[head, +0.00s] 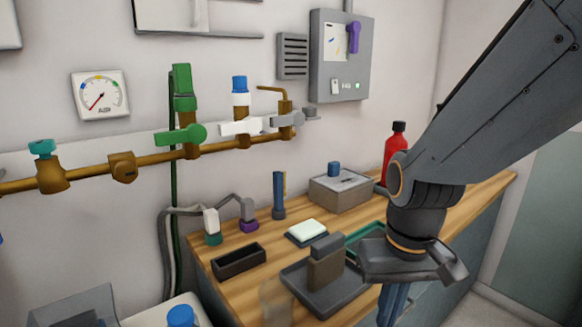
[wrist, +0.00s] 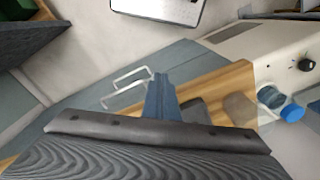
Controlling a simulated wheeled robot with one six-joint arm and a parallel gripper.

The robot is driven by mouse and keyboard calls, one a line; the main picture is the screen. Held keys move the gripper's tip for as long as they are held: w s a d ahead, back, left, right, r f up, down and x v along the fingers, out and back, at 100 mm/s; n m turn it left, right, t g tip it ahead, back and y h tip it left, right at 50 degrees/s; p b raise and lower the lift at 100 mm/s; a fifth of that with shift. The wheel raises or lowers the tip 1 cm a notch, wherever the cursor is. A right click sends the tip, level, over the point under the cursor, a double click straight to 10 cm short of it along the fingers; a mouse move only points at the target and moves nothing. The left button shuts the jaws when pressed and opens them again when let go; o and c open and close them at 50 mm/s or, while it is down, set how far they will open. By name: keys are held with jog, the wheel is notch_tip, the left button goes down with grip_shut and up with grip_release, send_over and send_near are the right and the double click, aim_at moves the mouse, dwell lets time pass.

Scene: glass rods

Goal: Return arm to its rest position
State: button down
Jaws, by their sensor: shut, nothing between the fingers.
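My gripper (head: 392,308) hangs down from my arm on the right side of the head view, in front of the wooden counter (head: 262,280). Its blue fingers are together and hold nothing; their lower ends run off the bottom of the picture. In the wrist view my gripper (wrist: 160,82) shows as narrow blue fingers closed together, with drawer handles (wrist: 125,88) beyond. A dark blue upright piece (head: 279,192) stands at the back of the counter. A clear glass vessel (head: 275,302) stands at the front edge, faint against the wood.
A dark tray with a block (head: 325,262), a black open box (head: 238,262), a grey box (head: 340,190) and a red bottle (head: 394,150) occupy the counter. Brass pipes with valves (head: 122,168) run along the wall. Open floor (head: 500,305) lies right of the counter.

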jog(key=s+d+r+t+p, duration=0.1)
jog(key=d+r+t+p, duration=0.15)
jog(key=r+p, duration=1.95)
notch_tip(320, 180, down, 7)
jog(key=g+b, duration=0.1)
jog(key=b, duration=0.1)
jog(key=shift+w+d+m+b, duration=0.15)
jog(key=shift+d+m+b, duration=0.15)
jog(key=shift+d+b, duration=0.05)
jog(key=shift+f, duration=0.1)
